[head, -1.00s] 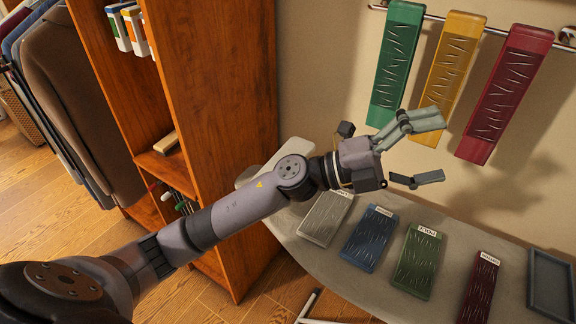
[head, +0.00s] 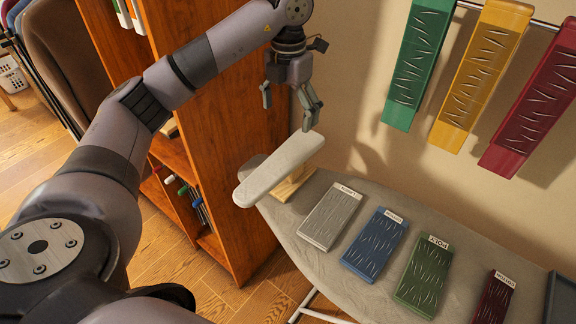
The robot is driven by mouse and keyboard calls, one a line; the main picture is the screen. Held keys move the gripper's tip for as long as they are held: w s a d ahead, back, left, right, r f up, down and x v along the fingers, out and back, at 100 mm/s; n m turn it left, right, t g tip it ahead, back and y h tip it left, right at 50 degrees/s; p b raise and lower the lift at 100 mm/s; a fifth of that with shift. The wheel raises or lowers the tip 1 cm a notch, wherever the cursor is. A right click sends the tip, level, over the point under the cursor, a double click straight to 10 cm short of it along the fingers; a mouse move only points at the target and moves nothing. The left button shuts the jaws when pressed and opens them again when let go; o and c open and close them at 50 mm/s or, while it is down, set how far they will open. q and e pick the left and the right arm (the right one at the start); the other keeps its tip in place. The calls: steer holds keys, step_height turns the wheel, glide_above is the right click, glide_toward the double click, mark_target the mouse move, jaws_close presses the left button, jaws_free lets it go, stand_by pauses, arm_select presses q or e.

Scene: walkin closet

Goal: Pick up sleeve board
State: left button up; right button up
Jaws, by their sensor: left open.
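The sleeve board (head: 278,168) is a pale grey padded board on a light wooden foot (head: 295,184). It stands at the left end of the grey ironing board (head: 345,262), near the wooden shelf unit. My left gripper (head: 289,115) points down, open and empty, above the far part of the sleeve board and apart from it. My right gripper is not in view.
Grey, blue, green and dark red labelled panels (head: 375,243) lie on the ironing board. Green, yellow and red panels (head: 483,75) hang from a wall rail. The wooden shelf unit (head: 215,120) stands close behind my left arm.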

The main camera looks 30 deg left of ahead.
arm_select(q)
steer(key=p, duration=0.2)
glide_toward(287, 156)
step_height(287, 156, down, 5)
steer(key=shift+w+f, duration=0.1)
steer(key=shift+w, duration=0.05)
steer(key=shift+f+p, duration=0.35)
steer(key=shift+f, duration=0.25)
step_height(287, 156, down, 4)
steer(key=shift+r+p, duration=0.2)
steer(key=shift+p, duration=0.55)
steer(key=shift+f, duration=0.35)
steer(key=shift+c, duration=0.2)
steer(key=shift+a+r, duration=0.1)
steer(key=c, duration=1.8)
